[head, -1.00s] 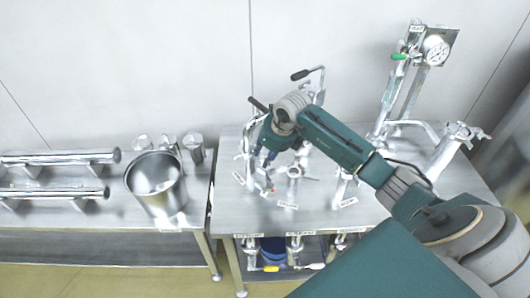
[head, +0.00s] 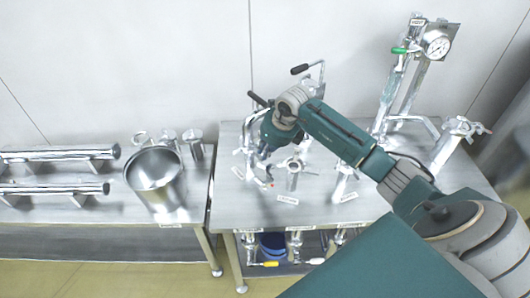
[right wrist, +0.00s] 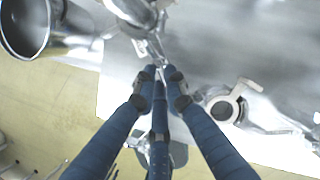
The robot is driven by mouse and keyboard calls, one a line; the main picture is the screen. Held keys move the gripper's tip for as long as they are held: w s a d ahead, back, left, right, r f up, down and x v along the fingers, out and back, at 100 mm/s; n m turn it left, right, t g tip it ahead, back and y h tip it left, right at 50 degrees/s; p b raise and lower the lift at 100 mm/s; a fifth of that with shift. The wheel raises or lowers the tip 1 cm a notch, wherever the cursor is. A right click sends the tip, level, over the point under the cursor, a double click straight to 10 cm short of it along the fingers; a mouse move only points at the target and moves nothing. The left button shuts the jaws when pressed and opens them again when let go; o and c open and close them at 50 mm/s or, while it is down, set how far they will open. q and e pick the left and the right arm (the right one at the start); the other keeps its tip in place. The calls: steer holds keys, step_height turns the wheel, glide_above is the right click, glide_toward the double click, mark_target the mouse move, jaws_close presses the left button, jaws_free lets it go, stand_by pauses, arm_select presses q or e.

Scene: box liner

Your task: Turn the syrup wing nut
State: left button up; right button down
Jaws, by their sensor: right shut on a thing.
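My right gripper (head: 266,170) reaches down at the left end of the right table, beside a steel clamp fitting (head: 246,147). In the right wrist view its blue fingers (right wrist: 160,76) are closed together on a thin metal wing nut (right wrist: 156,62) on the fitting (right wrist: 142,14). The fingers hide part of the nut. The label at this fitting is too small to read, so I cannot confirm it is the syrup one. My left gripper is out of view.
A second fitting with a wing clamp (head: 293,172) stands just right of the gripper; it also shows in the right wrist view (right wrist: 228,108). A steel pot (head: 158,184) stands on the left table. A gauge stand (head: 438,45) rises at the back right.

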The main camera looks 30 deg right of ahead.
steer(key=shift+w+d+r+n+g+y+b, duration=0.1)
steer(key=shift+w+d+n+g+y+b, duration=0.45)
steer(key=shift+n+b, duration=1.75)
steer(key=shift+w+d+f+n+g+y+b, duration=0.1)
steer(key=shift+d+n+g+y+b, duration=0.45)
steer(key=shift+n+b, duration=1.8)
steer(key=shift+w+d+r+n+g+y+b, duration=0.1)
steer(key=shift+w+d+n+g+y+b, duration=0.2)
steer(key=shift+n+g+y+b, duration=1.3)
steer(key=n+t+h, duration=0.1)
steer(key=n, duration=0.1)
steer(key=shift+n+h, duration=0.3)
steer(key=shift+n, duration=0.05)
steer(key=c, duration=1.8)
jaws_free()
steer(key=v, duration=1.2)
steer(key=shift+s, duration=0.25)
